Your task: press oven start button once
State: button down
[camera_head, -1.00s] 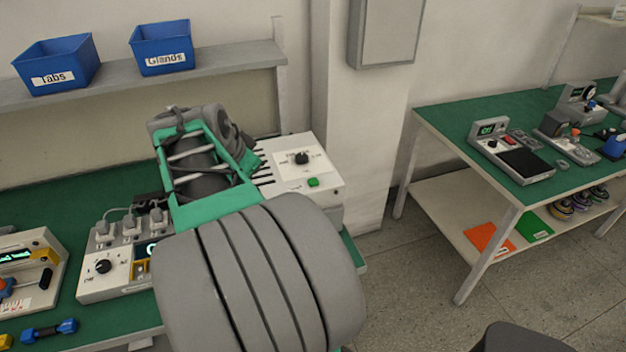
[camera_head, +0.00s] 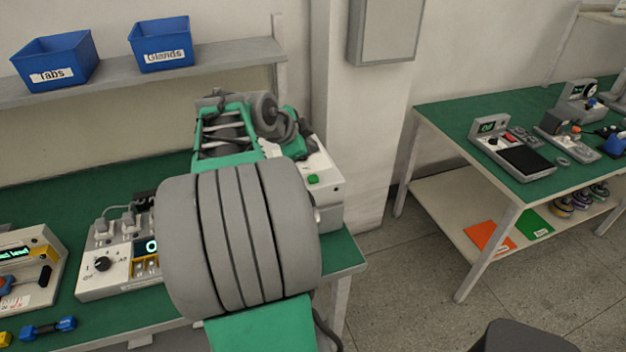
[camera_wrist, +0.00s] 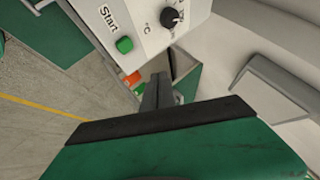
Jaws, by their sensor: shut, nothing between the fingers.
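The oven is a white box (camera_head: 325,188) at the back right end of the green bench, partly hidden behind my arm in the head view. Its green start button (camera_head: 313,179) shows just right of my arm. In the wrist view the oven's panel (camera_wrist: 147,42) is at the top, with the green button (camera_wrist: 124,45) beside the word "Start" and a black knob (camera_wrist: 171,17) marked °C. My gripper (camera_wrist: 161,78) is shut and empty, its dark fingertips below and right of the button in that picture, apart from it. In the head view I cannot make out the fingertips.
A white device with a dial (camera_head: 101,264) stands left of my arm on the bench. Blue bins marked Tabs (camera_head: 56,63) and Glands (camera_head: 161,45) sit on the shelf. A wall pillar (camera_head: 361,120) rises right of the oven. Open floor lies before a second green table (camera_head: 455,140).

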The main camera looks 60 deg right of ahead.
jog(key=b, duration=0.3)
send_over(311, 180)
notch_tip(311, 180, down, 6)
jog(key=shift+f+b, duration=0.4)
jog(key=shift+b, duration=0.05)
dwell(1.4)
jog(key=shift+f+b, duration=0.45)
jog(key=shift+b, duration=0.25)
jog(key=shift+f+b, duration=0.4)
jog(key=shift+b, duration=0.1)
dwell(0.3)
jog(key=shift+r, duration=0.1)
jog(key=shift+r+p, duration=0.3)
jog(key=shift+r, duration=0.45)
jog(key=shift+r+p, duration=1.3)
jog(key=shift+r, duration=1.2)
